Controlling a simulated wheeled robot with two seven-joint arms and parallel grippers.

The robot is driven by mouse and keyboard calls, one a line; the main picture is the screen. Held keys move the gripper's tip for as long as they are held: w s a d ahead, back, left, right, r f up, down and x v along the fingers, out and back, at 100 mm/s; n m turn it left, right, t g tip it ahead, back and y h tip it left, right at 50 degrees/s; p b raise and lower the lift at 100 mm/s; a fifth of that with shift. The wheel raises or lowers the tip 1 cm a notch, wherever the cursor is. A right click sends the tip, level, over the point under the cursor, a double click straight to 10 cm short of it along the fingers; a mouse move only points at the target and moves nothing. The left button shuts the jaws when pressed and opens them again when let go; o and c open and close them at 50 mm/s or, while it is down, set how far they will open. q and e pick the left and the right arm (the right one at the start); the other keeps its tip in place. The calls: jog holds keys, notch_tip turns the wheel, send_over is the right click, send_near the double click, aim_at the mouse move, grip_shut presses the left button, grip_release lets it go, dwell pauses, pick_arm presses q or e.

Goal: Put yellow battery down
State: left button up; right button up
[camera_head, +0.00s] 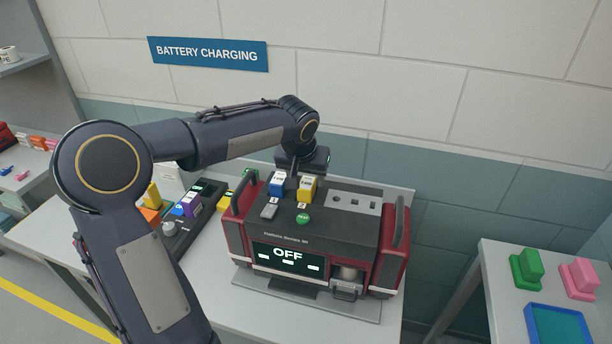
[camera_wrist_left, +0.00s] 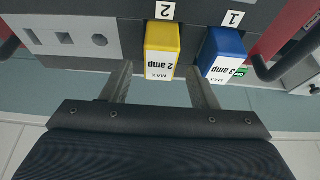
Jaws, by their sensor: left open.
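The yellow battery (camera_head: 307,190), marked "2 amp" in the left wrist view (camera_wrist_left: 162,45), stands in the slot labelled 2 on top of the red and dark grey power station (camera_head: 340,225). The blue battery (camera_head: 277,184), marked "3 amp" (camera_wrist_left: 224,50), stands beside it in slot 1. My left gripper (camera_head: 298,172) is just behind the batteries in the head view, its fingers partly hidden. In the left wrist view the gripper (camera_wrist_left: 163,78) is open, with a finger on each side of the yellow battery's near end and visible gaps. My right gripper is not in view.
The station's screen reads OFF; a green button (camera_head: 303,218) sits on top and handles (camera_head: 244,190) rise at its sides. A dark charger with a purple battery (camera_head: 190,204) stands left. A right table holds green (camera_head: 526,268) and pink (camera_head: 580,278) blocks and a blue tray (camera_head: 556,309).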

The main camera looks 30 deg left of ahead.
pick_arm(q)
jog(key=b+v, duration=0.2)
jog(key=v, duration=1)
jog(key=s+d+f+h, duration=0.1)
jog(key=s+d+f, duration=0.2)
jog(key=s, duration=0.5)
jog(key=s+d+f+m+h, duration=0.1)
jog(key=s+d+f+h, duration=0.1)
jog(key=s+f, duration=0.4)
jog(key=s+d+f+t+h, duration=0.1)
jog(key=s+d+f, duration=0.4)
jog(key=s, duration=0.5)
jog(key=shift+h, duration=0.5)
jog(key=shift+f, duration=0.15)
